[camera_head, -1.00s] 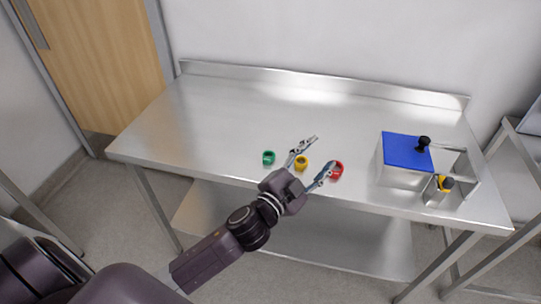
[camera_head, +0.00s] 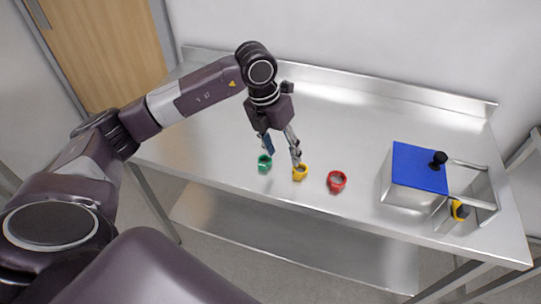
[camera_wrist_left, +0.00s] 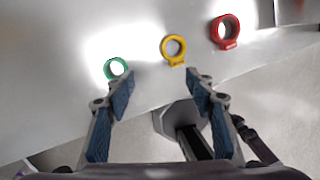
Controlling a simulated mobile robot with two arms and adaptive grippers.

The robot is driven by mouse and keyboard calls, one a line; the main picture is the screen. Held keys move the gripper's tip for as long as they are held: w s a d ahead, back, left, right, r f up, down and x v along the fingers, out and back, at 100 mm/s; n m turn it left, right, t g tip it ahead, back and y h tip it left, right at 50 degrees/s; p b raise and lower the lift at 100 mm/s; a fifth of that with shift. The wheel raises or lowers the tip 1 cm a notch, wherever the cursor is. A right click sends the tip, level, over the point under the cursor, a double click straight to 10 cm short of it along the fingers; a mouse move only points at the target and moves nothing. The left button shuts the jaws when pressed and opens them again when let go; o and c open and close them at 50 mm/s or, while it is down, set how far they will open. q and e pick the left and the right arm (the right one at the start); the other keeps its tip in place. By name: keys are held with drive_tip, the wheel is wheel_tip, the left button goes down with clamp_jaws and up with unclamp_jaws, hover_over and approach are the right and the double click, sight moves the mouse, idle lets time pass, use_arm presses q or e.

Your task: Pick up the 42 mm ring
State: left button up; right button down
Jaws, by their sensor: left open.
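Three rings stand in a row near the front edge of the steel table: a green ring (camera_head: 265,163), a yellow ring (camera_head: 300,173) and a red ring (camera_head: 337,182). No size mark is readable, so I cannot tell which is 42 mm; the red one looks largest. All three also show in the left wrist view: green (camera_wrist_left: 116,68), yellow (camera_wrist_left: 173,49), red (camera_wrist_left: 225,31). My left gripper (camera_head: 281,157) is open and empty, fingers pointing down, one finger near the green ring and the other near the yellow. In the wrist view its fingertips (camera_wrist_left: 162,80) lie short of the rings.
A metal box with a blue lid (camera_head: 419,167) and a black knob (camera_head: 439,158) stands at the right of the table (camera_head: 350,115). A yellow and black part (camera_head: 460,210) sits in a metal holder beside it. The table behind the rings is clear.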

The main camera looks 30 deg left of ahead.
use_arm(q)
drive_tip(key=y, duration=0.2)
approach(264, 157)
drive_tip(key=d, duration=0.2)
drive_tip(key=shift+n, duration=0.4)
drive_tip(key=f, duration=0.2)
drive_tip(key=f+p, duration=0.1)
drive_tip(key=f, duration=0.1)
drive_tip(key=a+f+p, duration=0.1)
drive_tip(key=f, duration=0.2)
drive_tip(key=shift+s+f, duration=0.1)
drive_tip(key=shift+s, duration=0.05)
drive_tip(key=shift+f, duration=0.4)
use_arm(e)
drive_tip(key=shift+w+a+r, duration=0.1)
drive_tip(key=shift+r, duration=0.5)
drive_tip(key=shift+w+a+r, duration=0.1)
drive_tip(key=shift+r, duration=0.45)
use_arm(q)
drive_tip(key=c, duration=0.9)
